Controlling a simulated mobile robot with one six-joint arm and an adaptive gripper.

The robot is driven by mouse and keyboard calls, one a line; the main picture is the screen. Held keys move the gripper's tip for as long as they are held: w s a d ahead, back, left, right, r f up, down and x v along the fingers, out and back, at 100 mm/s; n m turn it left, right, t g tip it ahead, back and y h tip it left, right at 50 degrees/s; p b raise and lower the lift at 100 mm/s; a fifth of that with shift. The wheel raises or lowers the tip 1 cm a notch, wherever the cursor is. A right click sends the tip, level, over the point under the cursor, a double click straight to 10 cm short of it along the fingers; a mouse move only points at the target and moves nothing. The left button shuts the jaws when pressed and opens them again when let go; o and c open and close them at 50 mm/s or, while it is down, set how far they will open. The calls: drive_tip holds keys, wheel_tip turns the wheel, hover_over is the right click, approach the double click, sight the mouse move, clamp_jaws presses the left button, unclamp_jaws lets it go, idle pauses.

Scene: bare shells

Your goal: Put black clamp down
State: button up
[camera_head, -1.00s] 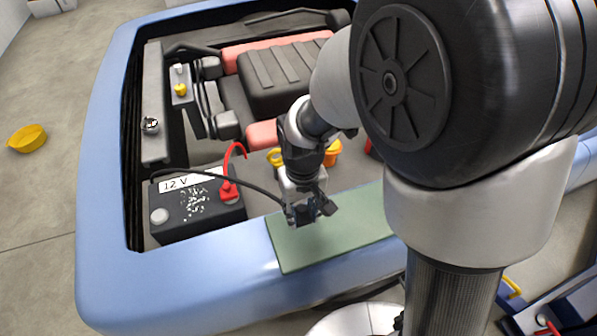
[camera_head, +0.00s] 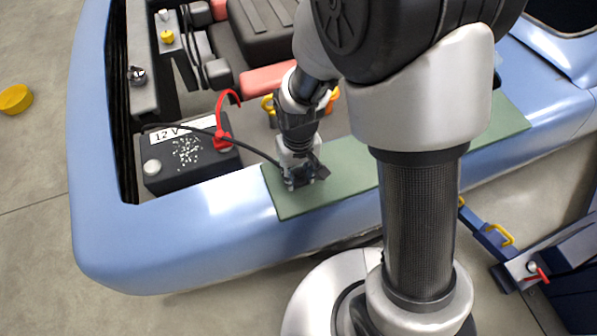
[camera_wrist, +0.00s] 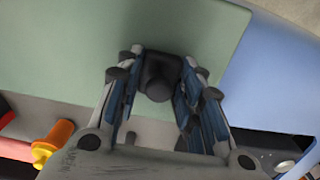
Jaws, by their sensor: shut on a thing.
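The black clamp (camera_wrist: 160,78) is between the fingers of my gripper (camera_wrist: 158,88) in the wrist view, over a green mat (camera_wrist: 90,30). In the head view my gripper (camera_head: 302,182) is low over the left part of the green mat (camera_head: 350,165), on the blue front edge of the car. The clamp is mostly hidden there by the fingers. A black cable (camera_head: 255,150) runs from the gripper area left past the battery. I cannot tell whether the clamp touches the mat.
The 12 V battery (camera_head: 185,160) stands left of the mat, with a red clamp (camera_head: 222,138) on one post and the other post (camera_head: 152,167) bare. A yellow-handled part (camera_head: 268,104) lies behind my gripper. A yellow bowl (camera_head: 15,99) is on the floor. The mat's front is clear.

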drive_tip(key=o, duration=1)
drive_tip(key=shift+f, duration=0.1)
drive_tip(key=shift+o, duration=0.2)
wheel_tip(320, 180, up, 13)
drive_tip(key=p, duration=0.4)
wheel_tip(320, 180, up, 9)
drive_tip(key=m+t, duration=0.1)
drive_tip(key=t, duration=0.1)
hover_over(299, 172)
drive_tip(key=s+d, duration=0.3)
drive_tip(key=d, duration=0.2)
drive_tip(key=s+d+r+m+t, duration=0.2)
drive_tip(key=s+d+r, duration=0.3)
drive_tip(key=s, duration=0.5)
drive_tip(key=shift+s+d+r+t, duration=0.3)
drive_tip(key=shift+d+r, duration=0.1)
drive_tip(key=shift+r, duration=0.4)
drive_tip(key=shift+w, duration=0.1)
drive_tip(key=shift+f+b, duration=0.45)
